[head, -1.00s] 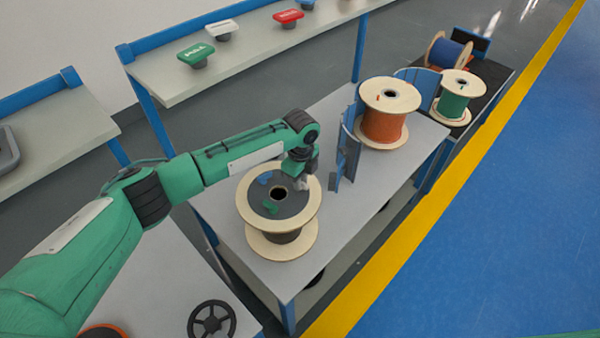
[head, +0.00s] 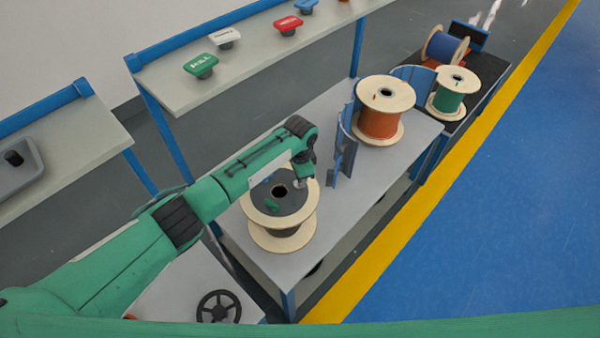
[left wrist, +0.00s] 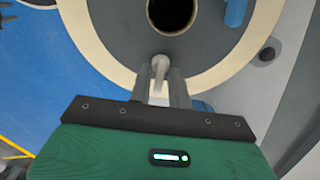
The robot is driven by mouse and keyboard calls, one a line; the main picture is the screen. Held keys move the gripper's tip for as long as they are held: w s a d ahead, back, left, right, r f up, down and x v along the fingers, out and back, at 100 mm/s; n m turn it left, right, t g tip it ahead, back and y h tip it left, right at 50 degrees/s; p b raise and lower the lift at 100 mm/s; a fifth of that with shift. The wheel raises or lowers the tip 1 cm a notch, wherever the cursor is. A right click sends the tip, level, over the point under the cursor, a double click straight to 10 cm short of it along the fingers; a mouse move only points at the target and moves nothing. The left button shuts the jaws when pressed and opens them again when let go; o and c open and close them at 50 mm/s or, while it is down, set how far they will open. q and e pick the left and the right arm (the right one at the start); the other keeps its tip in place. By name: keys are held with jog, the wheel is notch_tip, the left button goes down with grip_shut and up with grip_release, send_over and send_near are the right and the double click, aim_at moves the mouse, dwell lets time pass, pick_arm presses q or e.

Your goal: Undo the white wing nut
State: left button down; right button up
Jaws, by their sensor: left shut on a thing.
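The white wing nut (left wrist: 160,68) shows in the left wrist view on the dark face of a wooden-flanged spool (head: 257,214). It sits close to the spool's centre hole. My left gripper (left wrist: 161,85) is shut on it, with a finger on each side. In the head view my left gripper (head: 300,184) is at the right side of the spool's top, and the nut is mostly hidden by it. A blue wing nut (head: 267,178) and a green wing nut (head: 272,204) sit on the same dark face. My right gripper is not in view.
A blue curved guard (head: 345,150) stands on the table right of the spool. Behind it are an orange spool (head: 380,123) and a green spool (head: 448,102). A shelf (head: 245,58) with coloured labelled knobs is at the back. A black handwheel (head: 218,308) lies at the front.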

pick_arm(q)
jog(key=n+p, duration=0.1)
jog(key=n, duration=0.1)
jog(key=n+p, duration=0.1)
jog(key=shift+r+n, duration=0.2)
jog(key=shift+n, duration=0.2)
jog(key=n+p, duration=0.2)
jog(key=n, duration=0.1)
jog(key=shift+w+n, duration=0.1)
jog(key=shift+n, duration=0.2)
jog(key=n+p, duration=0.1)
jog(key=n, duration=0.2)
jog(key=shift+a+n+p, duration=0.1)
jog(key=shift+n+p, duration=0.2)
jog(key=shift+w+a+f+n+p, duration=0.1)
jog(key=shift+n+p, duration=0.15)
jog(key=shift+n, duration=0.45)
jog(key=shift+f+n+p, duration=0.1)
jog(key=shift+n+p, duration=0.15)
jog(key=shift+n, duration=0.45)
jog(key=c, duration=1.3)
grip_release()
jog(key=shift+r, duration=0.1)
